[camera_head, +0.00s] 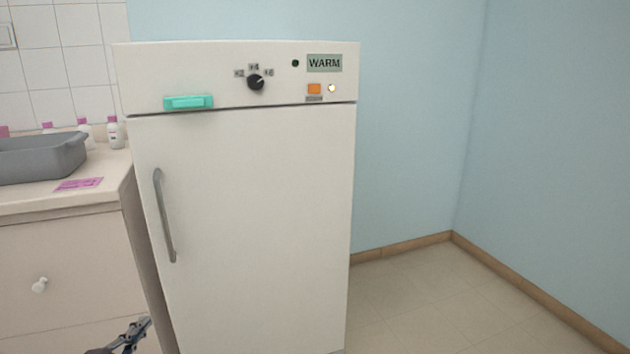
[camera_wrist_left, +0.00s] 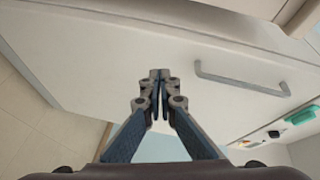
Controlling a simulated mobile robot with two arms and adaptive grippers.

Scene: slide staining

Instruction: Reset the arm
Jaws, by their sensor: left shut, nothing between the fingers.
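My left gripper (camera_head: 133,333) shows at the bottom left of the head view, low in front of the counter and the fridge's left side. In the left wrist view the left gripper (camera_wrist_left: 160,75) is shut with its fingertips together and nothing between them. Behind it is the white fridge (camera_head: 250,220), whose door is shut. The fridge's grey bar handle (camera_head: 163,215) is apart from the gripper; it also shows in the left wrist view (camera_wrist_left: 240,84). My right gripper is in neither view.
The fridge panel has a black dial (camera_head: 255,82), a WARM display (camera_head: 324,63), an orange switch (camera_head: 314,89) and a teal piece (camera_head: 188,102). A counter (camera_head: 40,200) at left bears a grey tub (camera_head: 40,168), small bottles and a pink card (camera_head: 79,184). Floor (camera_head: 430,300) at right is clear.

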